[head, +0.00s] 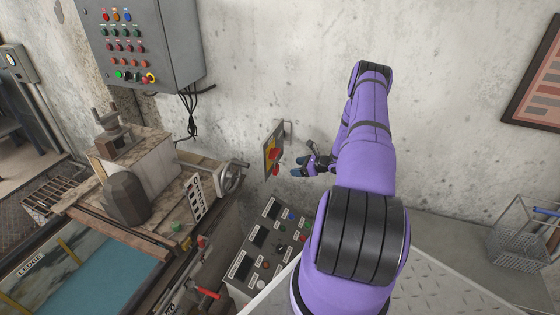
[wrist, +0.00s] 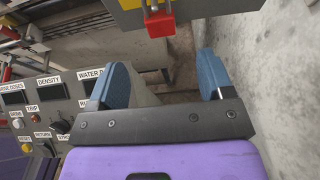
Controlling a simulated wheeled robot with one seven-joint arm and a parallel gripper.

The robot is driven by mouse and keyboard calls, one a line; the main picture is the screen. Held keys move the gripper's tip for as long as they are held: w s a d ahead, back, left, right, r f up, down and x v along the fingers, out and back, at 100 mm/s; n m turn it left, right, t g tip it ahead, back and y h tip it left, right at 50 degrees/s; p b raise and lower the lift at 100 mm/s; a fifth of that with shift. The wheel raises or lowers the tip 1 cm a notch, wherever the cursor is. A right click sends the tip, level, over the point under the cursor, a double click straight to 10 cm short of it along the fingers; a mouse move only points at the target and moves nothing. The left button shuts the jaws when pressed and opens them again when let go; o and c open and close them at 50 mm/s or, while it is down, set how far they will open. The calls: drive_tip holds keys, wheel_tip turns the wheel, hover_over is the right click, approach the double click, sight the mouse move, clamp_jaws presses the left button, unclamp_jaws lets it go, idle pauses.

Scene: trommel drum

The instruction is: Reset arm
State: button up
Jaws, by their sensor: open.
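My purple arm reaches forward in the head view toward the concrete wall. My gripper (head: 299,167) is at its far end, just right of a small wall box with a red and yellow switch (head: 274,158). In the wrist view my gripper (wrist: 157,82) is open, its two blue fingertips wide apart with nothing between them. I see no contact between the fingers and the handle.
A labelled control console (head: 262,250) stands below my gripper. A grey button cabinet (head: 143,40) hangs at upper left. A wire basket (head: 518,248) is at right. The wall (wrist: 275,95) runs close along the gripper's right side.

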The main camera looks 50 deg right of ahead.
drive_tip(key=shift+s, duration=0.1)
drive_tip(key=w+a+r+n+g+y, duration=0.15)
drive_tip(key=a+r+n, duration=0.35)
drive_tip(key=r, duration=0.5)
drive_tip(key=w+a+r+n+g+y, duration=0.1)
drive_tip(key=w+a+r+n+g, duration=0.2)
drive_tip(key=a+r, duration=0.5)
drive_tip(key=w+a+r+n+g+y, duration=0.1)
drive_tip(key=w+a+r+n+g, duration=0.2)
drive_tip(key=r, duration=0.9)
drive_tip(key=s+a+r+n+g+h, duration=0.1)
drive_tip(key=s+a+r+n, duration=0.2)
drive_tip(key=a+r+n, duration=0.5)
drive_tip(key=s+a+r+n+g+h, duration=0.2)
drive_tip(key=s+a+r+n+h, duration=0.3)
drive_tip(key=s+a+r, duration=0.95)
drive_tip(key=s+a+r+n+t, duration=0.1)
drive_tip(key=s+a+n, duration=0.1)
drive_tip(key=s, duration=0.3)
drive_tip(key=s+a+r+n+t+h, duration=0.1)
drive_tip(key=s+a+r+n, duration=0.1)
drive_tip(key=s, duration=0.4)
drive_tip(key=s+a+r+n+t+h, duration=0.1)
drive_tip(key=s+a+n, duration=0.1)
drive_tip(key=s, duration=0.3)
drive_tip(key=shift+s+r+n, duration=0.15)
drive_tip(key=shift+r+n, duration=0.1)
drive_tip(key=shift+n, duration=0.55)
